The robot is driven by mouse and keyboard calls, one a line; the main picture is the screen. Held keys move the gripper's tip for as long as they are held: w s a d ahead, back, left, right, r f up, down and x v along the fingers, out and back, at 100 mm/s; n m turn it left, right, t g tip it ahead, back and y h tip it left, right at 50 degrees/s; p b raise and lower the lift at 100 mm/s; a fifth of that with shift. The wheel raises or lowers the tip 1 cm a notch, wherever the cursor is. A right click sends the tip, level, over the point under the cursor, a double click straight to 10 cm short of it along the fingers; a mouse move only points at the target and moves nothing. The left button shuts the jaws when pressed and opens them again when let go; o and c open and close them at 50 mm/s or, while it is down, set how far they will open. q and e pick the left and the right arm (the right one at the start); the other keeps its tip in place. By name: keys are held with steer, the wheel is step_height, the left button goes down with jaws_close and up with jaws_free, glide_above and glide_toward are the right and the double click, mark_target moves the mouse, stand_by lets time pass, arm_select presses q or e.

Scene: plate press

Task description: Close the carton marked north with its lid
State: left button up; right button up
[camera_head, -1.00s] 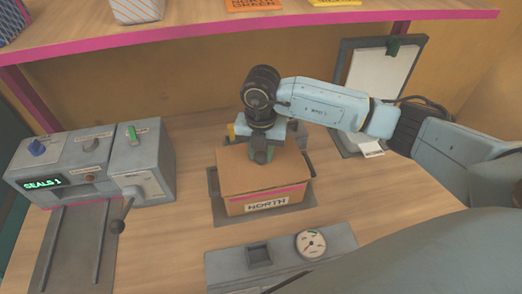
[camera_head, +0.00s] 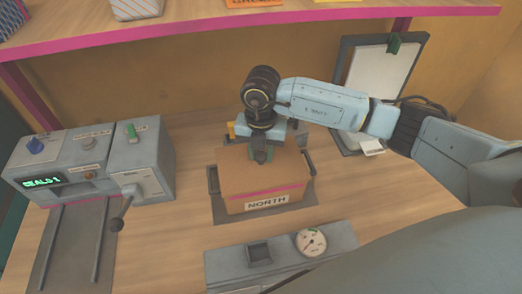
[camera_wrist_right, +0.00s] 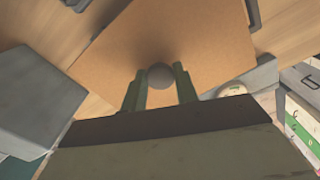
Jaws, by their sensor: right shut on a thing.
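The carton marked NORTH (camera_head: 268,203) stands upright on a dark plate in the middle of the bench, with a pink band along its front. Its brown lid (camera_head: 235,173) lies over the top and looks level in the head view. Whether the lid is fully seated all round I cannot tell. My right gripper (camera_head: 261,155) points down over the lid. In the right wrist view its two green fingers (camera_wrist_right: 160,88) are shut on the round grey knob (camera_wrist_right: 160,75) of the lid (camera_wrist_right: 180,35). The carton's far side is hidden by the gripper. My left gripper is not in view.
A grey sealing machine (camera_head: 90,160) with a lever and rails stands at the left. A grey box with a dial (camera_head: 311,242) is in front of the carton. A clipboard (camera_head: 378,78) leans behind right. A pink-edged shelf (camera_head: 230,42) hangs above.

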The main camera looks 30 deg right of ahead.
steer(key=o, duration=1.5)
steer(key=shift+o, duration=0.2)
steer(key=shift+r+p, duration=2.65)
steer(key=shift+r, duration=0.9)
steer(key=shift+c, duration=0.4)
jaws_close()
